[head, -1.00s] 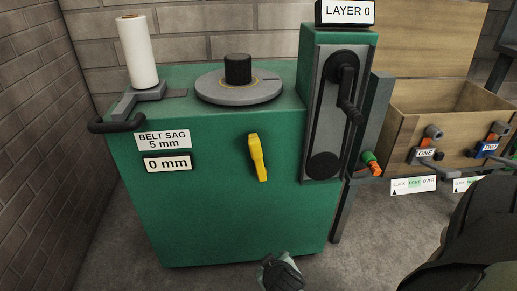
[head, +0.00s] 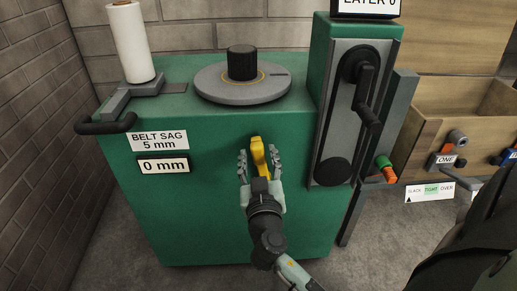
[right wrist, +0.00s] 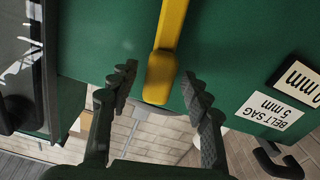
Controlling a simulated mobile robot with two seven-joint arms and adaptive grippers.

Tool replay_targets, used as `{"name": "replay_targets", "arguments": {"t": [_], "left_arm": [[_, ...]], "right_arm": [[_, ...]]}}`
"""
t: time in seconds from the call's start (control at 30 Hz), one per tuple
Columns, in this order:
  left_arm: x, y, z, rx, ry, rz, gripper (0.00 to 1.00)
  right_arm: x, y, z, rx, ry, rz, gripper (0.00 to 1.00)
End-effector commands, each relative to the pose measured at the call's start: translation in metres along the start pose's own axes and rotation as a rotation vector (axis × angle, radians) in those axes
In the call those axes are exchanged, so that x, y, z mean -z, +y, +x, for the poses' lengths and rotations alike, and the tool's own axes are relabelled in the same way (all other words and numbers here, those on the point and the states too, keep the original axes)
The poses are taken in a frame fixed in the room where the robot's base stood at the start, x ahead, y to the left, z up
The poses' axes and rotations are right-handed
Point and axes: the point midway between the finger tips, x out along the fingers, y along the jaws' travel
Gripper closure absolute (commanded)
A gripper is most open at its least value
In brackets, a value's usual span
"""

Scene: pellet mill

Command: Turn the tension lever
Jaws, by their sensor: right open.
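The yellow tension lever (head: 257,149) is on the front of the green machine (head: 225,225), slightly tilted from upright. My right gripper (head: 259,162) is open at the lever, with one finger on each side of its lower part. In the right wrist view the lever (right wrist: 168,45) lies between the spread fingers (right wrist: 160,88), with gaps on both sides, so they do not appear to grip it. The "BELT SAG 5 mm" label (head: 158,141) and the "0 mm" display (head: 163,165) are left of the lever. My left gripper is out of view.
A grey disc with a black knob (head: 242,63) and a white roll (head: 131,42) are on top of the machine. A black crank (head: 367,95) is on the right column. A wooden bin (head: 432,115) stands farther right. The floor in front is clear.

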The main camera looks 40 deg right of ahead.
Motion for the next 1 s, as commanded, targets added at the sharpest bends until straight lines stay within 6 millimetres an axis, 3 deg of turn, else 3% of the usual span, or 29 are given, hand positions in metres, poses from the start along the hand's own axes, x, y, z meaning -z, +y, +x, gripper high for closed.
{"name": "replay_targets", "arguments": {"t": [0.13, 0.43, 0.8, 1.0], "left_arm": [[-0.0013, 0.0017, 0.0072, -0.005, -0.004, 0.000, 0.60], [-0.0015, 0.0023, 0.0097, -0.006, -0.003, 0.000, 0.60], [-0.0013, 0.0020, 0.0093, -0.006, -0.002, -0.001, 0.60], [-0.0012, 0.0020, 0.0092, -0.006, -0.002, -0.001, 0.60]], "right_arm": [[0.0006, 0.0007, 0.0126, -0.002, 0.000, -0.001, 0.52], [-0.0011, 0.0007, 0.0150, -0.002, -0.002, -0.001, 0.52], [-0.0009, 0.0006, 0.0147, -0.002, -0.002, -0.001, 0.98], [-0.0009, 0.0006, 0.0146, -0.002, -0.002, -0.001, 1.00]]}}
